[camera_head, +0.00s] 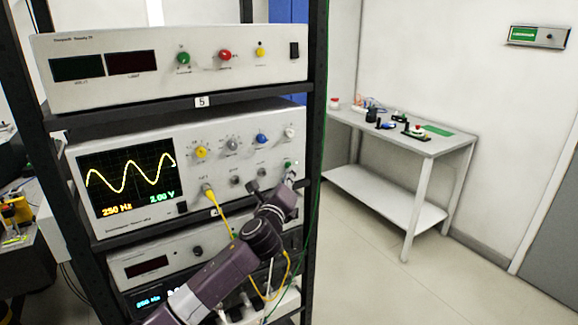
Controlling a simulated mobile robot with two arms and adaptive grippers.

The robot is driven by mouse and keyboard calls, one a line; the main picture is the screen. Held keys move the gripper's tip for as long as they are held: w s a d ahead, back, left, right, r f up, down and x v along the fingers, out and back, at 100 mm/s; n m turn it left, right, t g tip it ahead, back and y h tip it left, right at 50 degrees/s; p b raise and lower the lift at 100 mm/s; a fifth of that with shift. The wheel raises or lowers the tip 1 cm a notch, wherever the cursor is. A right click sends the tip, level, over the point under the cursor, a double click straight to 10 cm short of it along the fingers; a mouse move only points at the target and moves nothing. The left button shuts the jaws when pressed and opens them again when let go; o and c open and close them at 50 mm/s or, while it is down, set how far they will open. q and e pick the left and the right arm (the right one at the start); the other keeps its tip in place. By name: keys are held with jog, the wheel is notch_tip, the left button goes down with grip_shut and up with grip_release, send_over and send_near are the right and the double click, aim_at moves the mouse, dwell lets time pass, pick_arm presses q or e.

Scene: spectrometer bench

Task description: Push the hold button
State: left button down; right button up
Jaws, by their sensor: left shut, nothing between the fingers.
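The oscilloscope (222,150) sits on the middle shelf of the rack. Its screen shows a yellow wave with "250 Hz" and "2.00 V". Yellow, grey, blue and white knobs run along the top of its panel. My left gripper (291,172) is shut and empty at the right end of this panel, below the white knob (290,132). A small green spot (287,164) shows beside its fingertips. The labels are too small to read, so I cannot tell which control is the hold button; my gripper may hide it. I cannot tell whether the fingertips touch the panel. My right gripper is out of view.
A power supply (180,68) stands on the shelf above, and another instrument (150,264) below. A yellow cable (218,208) hangs from the oscilloscope's front near my arm. The black rack post (315,120) stands just right of my gripper. A bench (440,146) stands farther right.

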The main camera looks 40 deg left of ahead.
pick_arm(q)
jog(key=s+d+p, duration=0.1)
jog(key=s+d, duration=0.1)
jog(key=d, duration=0.3)
jog(key=shift+d+p, duration=0.35)
jog(key=shift+s+f, duration=0.1)
dwell(0.4)
